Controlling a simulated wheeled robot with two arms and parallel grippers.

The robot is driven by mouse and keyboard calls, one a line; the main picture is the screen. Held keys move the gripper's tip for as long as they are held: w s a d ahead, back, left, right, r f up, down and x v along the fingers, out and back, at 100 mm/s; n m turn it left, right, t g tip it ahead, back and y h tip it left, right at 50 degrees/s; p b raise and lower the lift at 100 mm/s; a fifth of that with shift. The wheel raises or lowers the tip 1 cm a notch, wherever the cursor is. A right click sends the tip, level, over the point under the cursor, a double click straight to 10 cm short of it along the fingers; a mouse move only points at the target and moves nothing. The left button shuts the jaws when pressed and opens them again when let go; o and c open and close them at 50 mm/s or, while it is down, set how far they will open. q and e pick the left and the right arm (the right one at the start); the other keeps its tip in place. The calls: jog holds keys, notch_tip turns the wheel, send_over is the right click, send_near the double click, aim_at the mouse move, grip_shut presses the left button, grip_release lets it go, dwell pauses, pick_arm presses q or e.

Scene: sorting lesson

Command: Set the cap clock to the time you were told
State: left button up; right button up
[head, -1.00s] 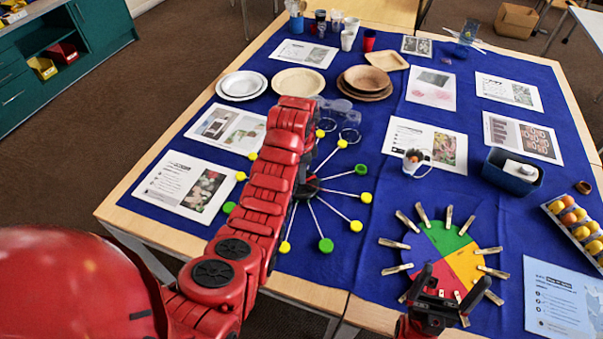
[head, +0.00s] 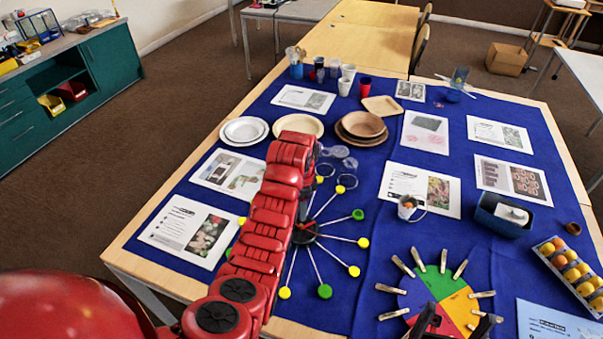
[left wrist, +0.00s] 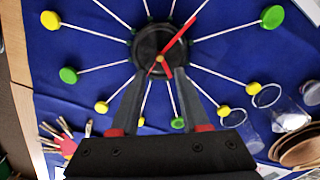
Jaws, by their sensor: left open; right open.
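The cap clock (head: 318,233) lies on the blue cloth. It has a dark round hub (left wrist: 148,42) with thin white spokes ending in yellow and green caps. In the left wrist view a long red hand (left wrist: 183,33) points up and right from the hub, and a shorter red hand (left wrist: 167,72) points down. My left gripper (left wrist: 158,82) is open, its two dark fingers either side of the short hand in that view; I cannot tell whether they touch it. In the head view my red left arm hides part of the clock. My right gripper (head: 457,325) is open over the coloured wheel.
The coloured wheel (head: 440,290) with wooden pegs lies right of the clock. A small bucket (head: 406,212), a dark blue bin (head: 484,216) and a tray of yellow and orange balls (head: 545,245) stand further right. Plates (head: 243,141) and bowls (head: 361,124) stand behind the clock.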

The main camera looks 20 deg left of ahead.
pick_arm(q)
notch_tip(320, 180, up, 11)
jog(key=p, duration=0.5)
jog(key=shift+p, duration=0.4)
jog(key=shift+f, duration=0.1)
